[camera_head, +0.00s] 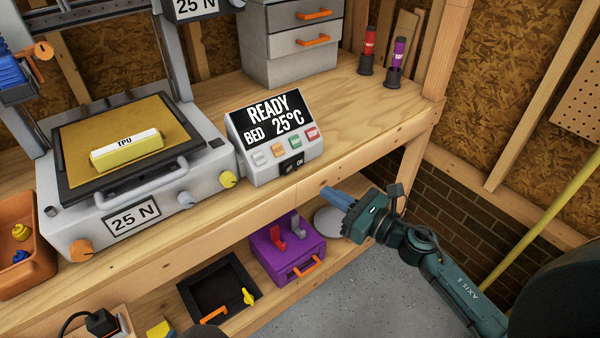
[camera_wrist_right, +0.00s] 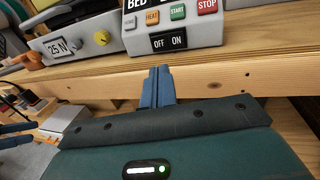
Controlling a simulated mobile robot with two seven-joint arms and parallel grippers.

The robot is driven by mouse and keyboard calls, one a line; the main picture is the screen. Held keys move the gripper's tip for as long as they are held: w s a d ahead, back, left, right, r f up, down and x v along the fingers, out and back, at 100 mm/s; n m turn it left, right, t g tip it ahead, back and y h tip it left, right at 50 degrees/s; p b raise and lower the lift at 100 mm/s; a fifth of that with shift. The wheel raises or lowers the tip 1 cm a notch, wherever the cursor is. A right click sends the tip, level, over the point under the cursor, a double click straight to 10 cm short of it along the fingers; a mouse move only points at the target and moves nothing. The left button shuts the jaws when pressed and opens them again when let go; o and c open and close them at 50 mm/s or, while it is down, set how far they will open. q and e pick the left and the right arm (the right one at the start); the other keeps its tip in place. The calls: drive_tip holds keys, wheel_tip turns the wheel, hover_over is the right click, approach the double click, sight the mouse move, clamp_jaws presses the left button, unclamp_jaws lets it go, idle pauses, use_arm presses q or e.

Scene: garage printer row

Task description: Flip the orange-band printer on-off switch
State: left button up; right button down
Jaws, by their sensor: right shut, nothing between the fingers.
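A grey control box (camera_head: 275,140) stands on the bench beside a grey printer (camera_head: 135,180), its screen reading READY, BED 25°C. A black OFF/ON switch (camera_head: 291,164) is low on the box's front; it also shows in the right wrist view (camera_wrist_right: 170,41). I cannot make out an orange band; the printer has an orange knob (camera_head: 81,248). My right gripper (camera_head: 338,197) is shut and empty, in front of the bench edge, right of and below the switch. In the wrist view its blue fingertips (camera_wrist_right: 159,74) are below the switch, apart from it. Blue fingers (camera_wrist_right: 15,135) at that view's left edge look like my left gripper.
The wooden bench edge (camera_head: 350,151) runs below the box. A purple box (camera_head: 283,240) and a black tray (camera_head: 215,290) are on the lower shelf. A drawer unit (camera_head: 290,45) and two markers stand behind. The bench top right of the box is clear.

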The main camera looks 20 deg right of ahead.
sight(289, 171)
drive_tip(key=p+x, duration=0.1)
drive_tip(key=x, duration=0.7)
drive_tip(key=shift+w+a+r, duration=0.1)
drive_tip(key=shift+w+a, duration=0.05)
drive_tip(key=shift+w, duration=0.2)
drive_tip(key=shift+w+a, duration=0.15)
drive_tip(key=shift+w, duration=0.05)
drive_tip(key=shift+w+a, duration=0.1)
